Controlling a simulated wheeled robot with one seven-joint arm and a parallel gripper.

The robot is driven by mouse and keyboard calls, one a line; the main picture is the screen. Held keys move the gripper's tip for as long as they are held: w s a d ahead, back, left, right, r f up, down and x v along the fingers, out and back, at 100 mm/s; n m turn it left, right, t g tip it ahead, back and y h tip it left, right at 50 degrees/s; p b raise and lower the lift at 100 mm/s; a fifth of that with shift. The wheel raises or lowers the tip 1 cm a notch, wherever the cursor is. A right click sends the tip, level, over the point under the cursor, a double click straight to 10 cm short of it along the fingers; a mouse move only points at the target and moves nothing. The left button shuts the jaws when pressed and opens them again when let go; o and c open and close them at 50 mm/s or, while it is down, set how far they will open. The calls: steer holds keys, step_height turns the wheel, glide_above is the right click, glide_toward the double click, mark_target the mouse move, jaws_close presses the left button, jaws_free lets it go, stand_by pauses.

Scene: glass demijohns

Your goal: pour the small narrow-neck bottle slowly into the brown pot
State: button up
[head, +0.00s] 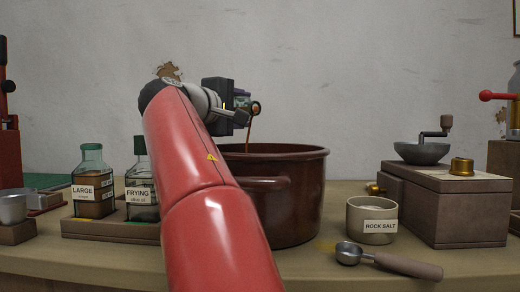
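The brown pot (300,190) stands on the table behind my red arm, which hides its left part. My gripper (239,108) is above the pot's rim at its left side. It is shut around a small bottle (242,97), tipped on its side with its mouth to the right. Most of the bottle is hidden by the gripper. A thin brown stream falls from the mouth toward the inside of the pot. The liquid level in the pot is not visible.
Left, a wooden rack (95,229) holds a bottle labelled LARGE (92,205) and one labelled FRYING (141,180). Right are a ROCK SALT cup (365,217), a metal scoop (348,253) with a wooden handle, and a grinder (445,205).

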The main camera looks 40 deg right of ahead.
steer(key=shift+s+f+m+b, duration=0.1)
steer(key=shift+f+m+b, duration=0.05)
steer(key=shift+m+b, duration=0.3)
stand_by(1.9)
